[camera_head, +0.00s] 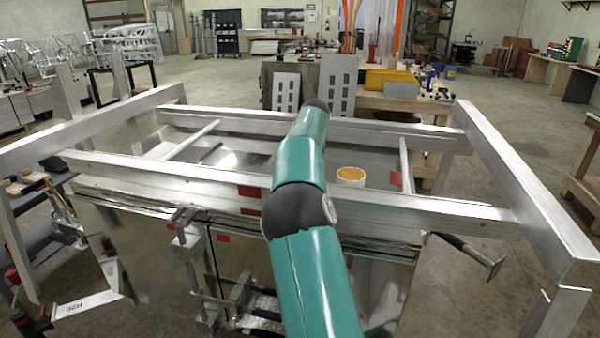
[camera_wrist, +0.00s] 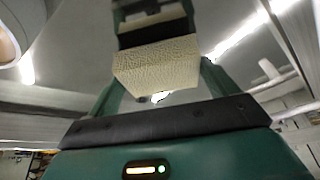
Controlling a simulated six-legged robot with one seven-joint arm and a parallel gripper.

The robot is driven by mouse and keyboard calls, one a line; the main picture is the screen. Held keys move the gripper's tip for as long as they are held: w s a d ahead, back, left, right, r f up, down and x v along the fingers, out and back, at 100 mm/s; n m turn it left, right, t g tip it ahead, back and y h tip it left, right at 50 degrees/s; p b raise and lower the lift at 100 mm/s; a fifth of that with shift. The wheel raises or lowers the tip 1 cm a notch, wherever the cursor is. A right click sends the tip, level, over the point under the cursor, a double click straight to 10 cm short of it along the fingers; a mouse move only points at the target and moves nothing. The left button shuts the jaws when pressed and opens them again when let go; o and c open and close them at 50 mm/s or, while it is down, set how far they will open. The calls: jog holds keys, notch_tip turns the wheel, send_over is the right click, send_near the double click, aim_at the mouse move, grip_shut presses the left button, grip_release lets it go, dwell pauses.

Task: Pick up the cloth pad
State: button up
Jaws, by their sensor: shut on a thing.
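The cloth pad (camera_wrist: 155,64) is a cream, textured block in the upper middle of the wrist view, with a dark band along its upper side. My gripper (camera_wrist: 160,82) is shut on it, and the green fingers show at its sides. In the head view my green arm reaches forward over the aluminium frame. The arm hides my gripper and the pad there.
Aluminium rails (camera_head: 410,207) form a frame around a shiny metal sheet (camera_head: 240,158). A white cup with orange contents (camera_head: 350,176) stands on the sheet, right of my arm. A clamp (camera_head: 190,245) and a hammer (camera_head: 470,250) are at the near side. A cluttered workbench with a yellow bin (camera_head: 390,79) stands behind.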

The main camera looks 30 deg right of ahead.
jog(key=s+a+r, duration=0.6)
jog(key=s+r, duration=0.5)
jog(key=s, duration=0.1)
jog(key=shift+s+r, duration=0.2)
jog(key=shift+s, duration=0.1)
jog(key=o, duration=0.4)
jog(key=shift+c, duration=1.1)
